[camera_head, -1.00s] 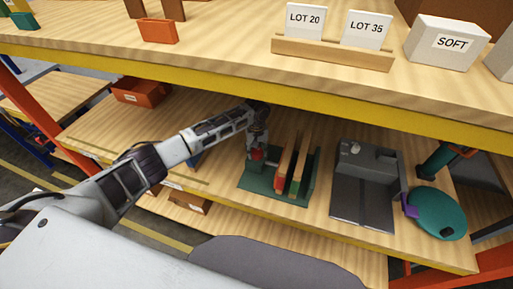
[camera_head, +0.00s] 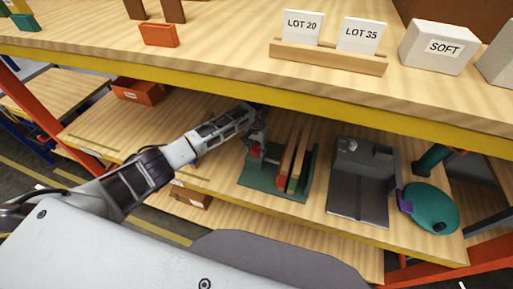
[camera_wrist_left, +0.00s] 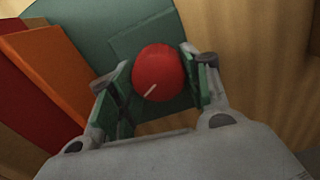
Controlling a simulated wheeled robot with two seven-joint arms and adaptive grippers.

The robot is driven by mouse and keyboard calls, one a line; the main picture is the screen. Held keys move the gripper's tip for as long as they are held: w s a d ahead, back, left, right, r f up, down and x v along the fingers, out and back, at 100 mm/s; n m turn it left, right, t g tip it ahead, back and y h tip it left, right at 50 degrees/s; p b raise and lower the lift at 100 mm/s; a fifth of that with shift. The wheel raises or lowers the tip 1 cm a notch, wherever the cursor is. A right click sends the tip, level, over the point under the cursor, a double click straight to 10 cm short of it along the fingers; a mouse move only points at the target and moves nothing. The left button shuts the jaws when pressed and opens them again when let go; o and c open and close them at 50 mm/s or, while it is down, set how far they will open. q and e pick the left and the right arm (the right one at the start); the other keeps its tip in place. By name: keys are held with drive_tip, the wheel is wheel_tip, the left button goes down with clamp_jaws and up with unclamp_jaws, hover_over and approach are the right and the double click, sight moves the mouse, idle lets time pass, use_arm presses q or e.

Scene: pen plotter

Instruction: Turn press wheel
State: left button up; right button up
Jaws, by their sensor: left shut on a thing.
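The press (camera_head: 270,184) is a green base with upright wooden and red plates, standing on the middle shelf. Its wheel (camera_wrist_left: 158,72) is a round red knob with a pale mark line, seen in the left wrist view between my fingers. My left gripper (camera_head: 254,152) reaches in from the left at the press's left side. In the left wrist view the fingers of the left gripper (camera_wrist_left: 155,88) are on both sides of the red wheel, shut on it. In the head view the wheel is mostly hidden by the gripper. My right gripper is not in view.
A grey fixture (camera_head: 358,190) stands to the right of the press, with a teal disc (camera_head: 428,207) beyond it. The upper shelf's yellow edge (camera_head: 300,104) runs close above my left arm. An orange bin (camera_head: 140,91) sits at the back left.

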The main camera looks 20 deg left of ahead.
use_arm(q)
drive_tip(key=m, duration=0.7)
drive_tip(key=shift+d, duration=0.15)
drive_tip(key=m, duration=0.6)
drive_tip(key=shift+s+m, duration=0.2)
drive_tip(key=shift+m, duration=0.2)
drive_tip(key=m, duration=0.6)
drive_tip(key=shift+s+m, duration=0.1)
drive_tip(key=shift+m, duration=0.3)
drive_tip(key=m, duration=0.4)
drive_tip(key=shift+s+m, duration=0.1)
drive_tip(key=shift+m, duration=1.5)
drive_tip(key=o, duration=1)
